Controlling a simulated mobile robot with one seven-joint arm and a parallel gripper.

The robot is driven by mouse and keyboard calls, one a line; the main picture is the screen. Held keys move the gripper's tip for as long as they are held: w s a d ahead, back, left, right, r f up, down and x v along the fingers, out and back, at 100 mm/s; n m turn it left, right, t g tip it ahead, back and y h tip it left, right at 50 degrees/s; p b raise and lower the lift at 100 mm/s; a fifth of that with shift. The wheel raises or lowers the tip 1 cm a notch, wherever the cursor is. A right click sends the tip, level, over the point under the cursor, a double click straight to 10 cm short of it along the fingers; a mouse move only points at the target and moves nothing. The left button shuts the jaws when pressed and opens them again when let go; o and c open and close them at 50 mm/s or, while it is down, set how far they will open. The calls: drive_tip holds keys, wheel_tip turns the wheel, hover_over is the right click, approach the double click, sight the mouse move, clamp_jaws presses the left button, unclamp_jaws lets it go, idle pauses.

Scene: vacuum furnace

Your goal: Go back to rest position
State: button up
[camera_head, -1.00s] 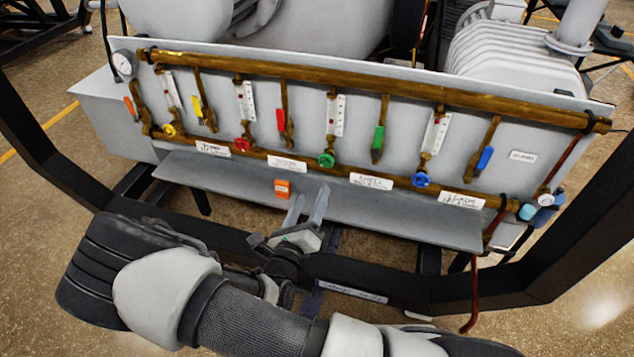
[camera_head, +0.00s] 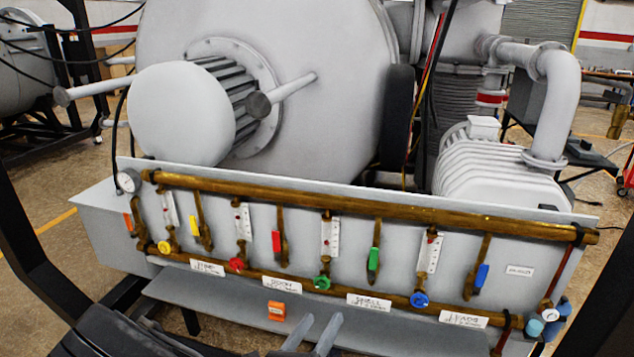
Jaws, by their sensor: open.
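My gripper (camera_head: 312,335) shows at the bottom edge of the view, only its two grey fingers in sight. The fingers are apart with nothing between them, in front of the grey shelf under the valve panel. Dark ridged parts of my arm (camera_head: 110,335) show at the bottom left; the rest of the arm is out of frame.
The valve panel (camera_head: 520,240) carries brass pipes, coloured handles and flow meters. A large white furnace vessel (camera_head: 300,110) stands behind it, with a ridged pump (camera_head: 490,175) at right. Black frame posts (camera_head: 30,260) flank the panel.

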drive_tip(key=s+d+r+m+g+h+p, duration=0.1)
drive_tip(key=s+d+r+m+g+p, duration=0.1)
drive_tip(key=s+d+r+m+g, duration=0.55)
drive_tip(key=s+d+r+m+g+h+p, duration=0.1)
drive_tip(key=s+d+r+m+g+p, duration=0.2)
drive_tip(key=d+r+m+g, duration=0.85)
drive_tip(key=s+a+r+m+t+y+p, duration=0.2)
drive_tip(key=s+r+m+t+y, duration=0.2)
drive_tip(key=r+m, duration=0.4)
drive_tip(key=s+a+r+m+t+y+p, duration=0.3)
drive_tip(key=s+r+m+t+y, duration=0.1)
drive_tip(key=r+m, duration=0.5)
drive_tip(key=shift+s+r+m+t+y, duration=0.3)
drive_tip(key=shift+s+r+t+y, duration=0.15)
drive_tip(key=shift+y, duration=0.45)
drive_tip(key=shift+w+d, duration=0.1)
drive_tip(key=shift+d, duration=0.05)
